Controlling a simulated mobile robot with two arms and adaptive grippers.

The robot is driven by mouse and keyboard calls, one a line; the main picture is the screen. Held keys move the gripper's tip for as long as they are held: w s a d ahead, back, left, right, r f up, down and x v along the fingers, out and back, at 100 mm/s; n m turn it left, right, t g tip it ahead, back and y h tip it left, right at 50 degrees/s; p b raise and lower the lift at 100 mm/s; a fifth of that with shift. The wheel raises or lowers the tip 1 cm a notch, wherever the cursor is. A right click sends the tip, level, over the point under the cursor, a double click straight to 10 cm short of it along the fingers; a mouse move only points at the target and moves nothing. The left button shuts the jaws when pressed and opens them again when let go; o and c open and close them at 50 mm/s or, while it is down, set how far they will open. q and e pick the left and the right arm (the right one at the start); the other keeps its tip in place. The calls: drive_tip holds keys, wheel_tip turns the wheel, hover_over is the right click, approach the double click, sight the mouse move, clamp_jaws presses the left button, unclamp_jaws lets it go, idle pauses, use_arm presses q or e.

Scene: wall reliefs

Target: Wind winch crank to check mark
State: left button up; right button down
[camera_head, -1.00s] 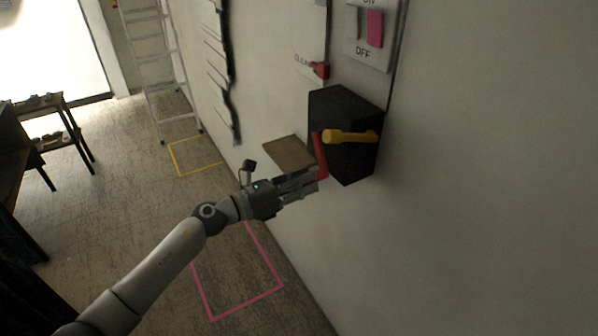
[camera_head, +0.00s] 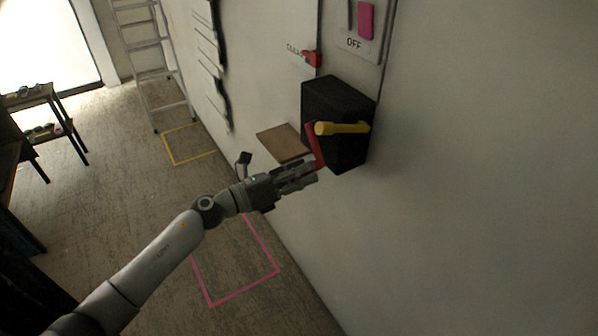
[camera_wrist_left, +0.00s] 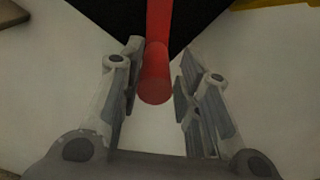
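A black box (camera_head: 345,140) is fixed to the wall. A yellow bar (camera_head: 343,128) stands out across its front. A red bar (camera_head: 316,146) is at its left side; I cannot tell whether the two bars join. No check mark can be made out. My left gripper (camera_head: 314,172) is at the lower end of the red bar. In the left wrist view the round end of the red bar (camera_wrist_left: 156,86) lies between the parted fingers (camera_wrist_left: 158,90), closer to the left finger, with a gap on the right. My right gripper is not in view.
A brown board (camera_head: 283,143) juts from the wall beside the box. Above are a small red part (camera_head: 312,59) and a panel with a pink switch (camera_head: 366,20) marked OFF. Floor outlines, pink (camera_head: 245,291) and yellow (camera_head: 190,161), lie left of the wall. A ladder (camera_head: 150,75) stands behind.

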use_arm(q)
drive_tip(key=shift+o, duration=0.6)
drive_tip(key=shift+a, duration=0.2)
drive_tip(key=v, duration=1.1)
drive_tip(key=shift+s+a, duration=0.2)
drive_tip(key=shift+s, duration=0.1)
